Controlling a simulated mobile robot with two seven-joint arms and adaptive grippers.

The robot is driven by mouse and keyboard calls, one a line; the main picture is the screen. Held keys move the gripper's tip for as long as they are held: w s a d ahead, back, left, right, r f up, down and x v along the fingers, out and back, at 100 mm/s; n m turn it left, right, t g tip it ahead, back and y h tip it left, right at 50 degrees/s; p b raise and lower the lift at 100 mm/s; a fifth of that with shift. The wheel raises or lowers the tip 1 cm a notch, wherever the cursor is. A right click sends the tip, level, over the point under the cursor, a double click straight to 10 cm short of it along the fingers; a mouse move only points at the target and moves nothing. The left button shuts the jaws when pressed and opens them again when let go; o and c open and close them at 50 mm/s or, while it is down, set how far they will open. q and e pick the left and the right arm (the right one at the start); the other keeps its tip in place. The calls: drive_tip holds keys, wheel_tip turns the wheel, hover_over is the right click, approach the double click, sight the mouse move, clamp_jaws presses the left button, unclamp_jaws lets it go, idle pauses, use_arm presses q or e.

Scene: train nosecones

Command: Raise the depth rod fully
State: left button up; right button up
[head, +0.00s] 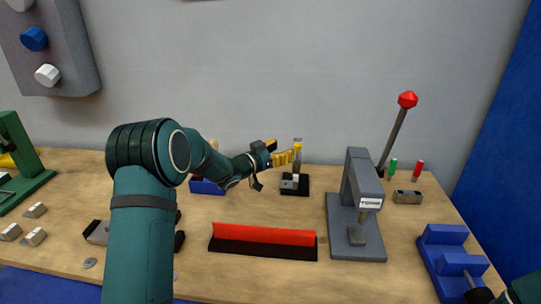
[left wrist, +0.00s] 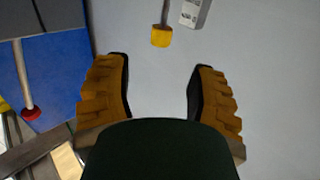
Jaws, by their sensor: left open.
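The depth gauge stands on a black base (head: 295,190) at the back middle of the bench in the head view. Its depth rod has a yellow knob (head: 298,146) at the top, beside a grey upright. In the left wrist view the yellow knob (left wrist: 161,37) on a thin metal rod shows at the top, beside a marked scale (left wrist: 190,12). My left gripper (head: 285,158) is open, its yellow fingers close to the knob in the head view. In the left wrist view the fingers (left wrist: 160,95) are apart with nothing between them.
A grey press (head: 358,190) with a red-knobbed lever (head: 407,100) stands to the right. A red bar in a dark holder (head: 262,238) lies in front. A blue vise (head: 447,255) is at the front right. Bare wood lies between the gauge and the red bar.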

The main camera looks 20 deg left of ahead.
use_arm(q)
drive_tip(key=shift+v, duration=2.35)
